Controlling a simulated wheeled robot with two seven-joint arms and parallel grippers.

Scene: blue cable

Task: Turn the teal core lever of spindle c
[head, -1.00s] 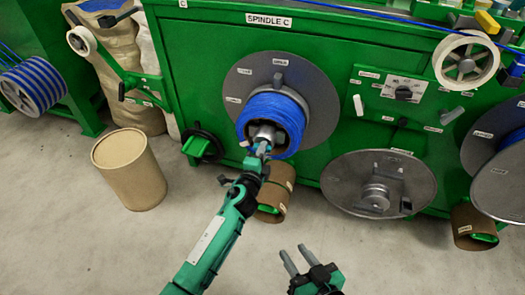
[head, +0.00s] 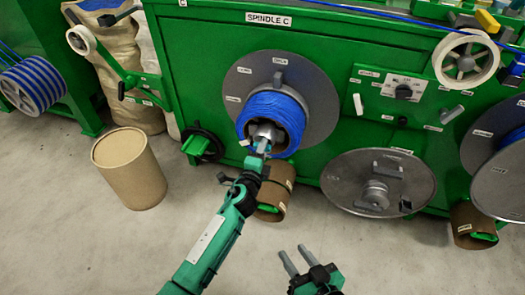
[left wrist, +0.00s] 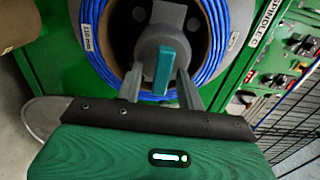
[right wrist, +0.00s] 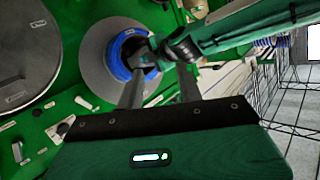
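Spindle C carries a blue cable coil (head: 272,112) in front of a grey disc (head: 318,100) on the green machine. The teal core lever (left wrist: 164,70) stands out from the grey hub (left wrist: 150,48) at the coil's centre. My left gripper (head: 259,148) is at the hub. In the left wrist view its two fingers are apart, one on each side of the lever, with a visible gap on both sides. In the head view the gripper partly hides the lever. My right gripper (head: 294,262) is open and empty, low in front of the machine.
A brown drum (head: 128,170) stands on the floor at left. A cardboard tube (head: 272,205) sits below the coil, behind my left arm. An empty grey reel (head: 345,185) is at right, under a control panel (head: 400,95). The front floor is clear.

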